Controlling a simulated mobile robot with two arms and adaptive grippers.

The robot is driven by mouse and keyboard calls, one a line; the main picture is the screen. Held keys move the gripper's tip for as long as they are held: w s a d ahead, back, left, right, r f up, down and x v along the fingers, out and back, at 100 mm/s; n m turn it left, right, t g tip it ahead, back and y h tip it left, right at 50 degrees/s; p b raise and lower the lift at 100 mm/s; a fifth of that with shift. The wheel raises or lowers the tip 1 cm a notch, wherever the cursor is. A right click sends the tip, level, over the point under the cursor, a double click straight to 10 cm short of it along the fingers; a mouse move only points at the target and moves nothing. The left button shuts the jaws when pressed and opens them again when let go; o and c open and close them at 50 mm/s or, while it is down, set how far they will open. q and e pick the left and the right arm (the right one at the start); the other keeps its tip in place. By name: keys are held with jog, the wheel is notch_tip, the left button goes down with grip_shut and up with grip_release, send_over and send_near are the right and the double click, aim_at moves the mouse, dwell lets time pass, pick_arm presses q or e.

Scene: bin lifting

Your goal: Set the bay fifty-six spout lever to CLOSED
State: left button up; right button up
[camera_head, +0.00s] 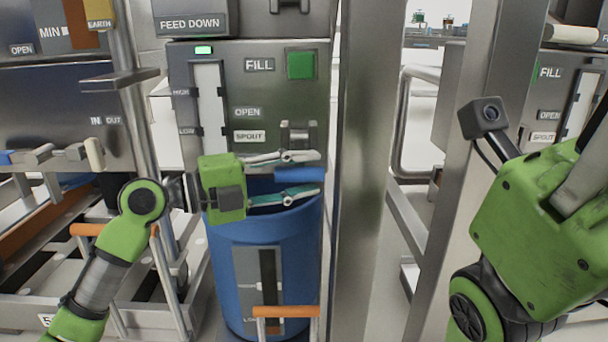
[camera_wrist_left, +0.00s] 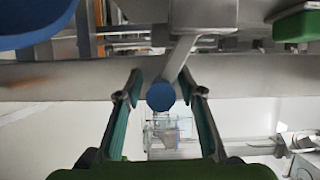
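My left gripper (camera_head: 322,174) is open, with one finger above and one below the handle. In the left wrist view the handle's round blue end (camera_wrist_left: 160,97) sits between the two open fingertips (camera_wrist_left: 161,92), with a visible gap on each side. Its grey arm (camera_wrist_left: 181,55) runs up from it. I see no bay number on this panel. My right arm is at the right; its fingertips do not show clearly.
A blue bin (camera_head: 262,255) stands under the panel, close below my left gripper. A metal post (camera_head: 367,150) stands right of the bay. The panel has a green FILL button (camera_head: 301,65) and a lit green lamp (camera_head: 204,50). Similar bays stand on either side.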

pick_arm(q)
jog(key=v, duration=1.1)
jog(key=shift+a, duration=0.35)
jog(key=shift+s, duration=0.1)
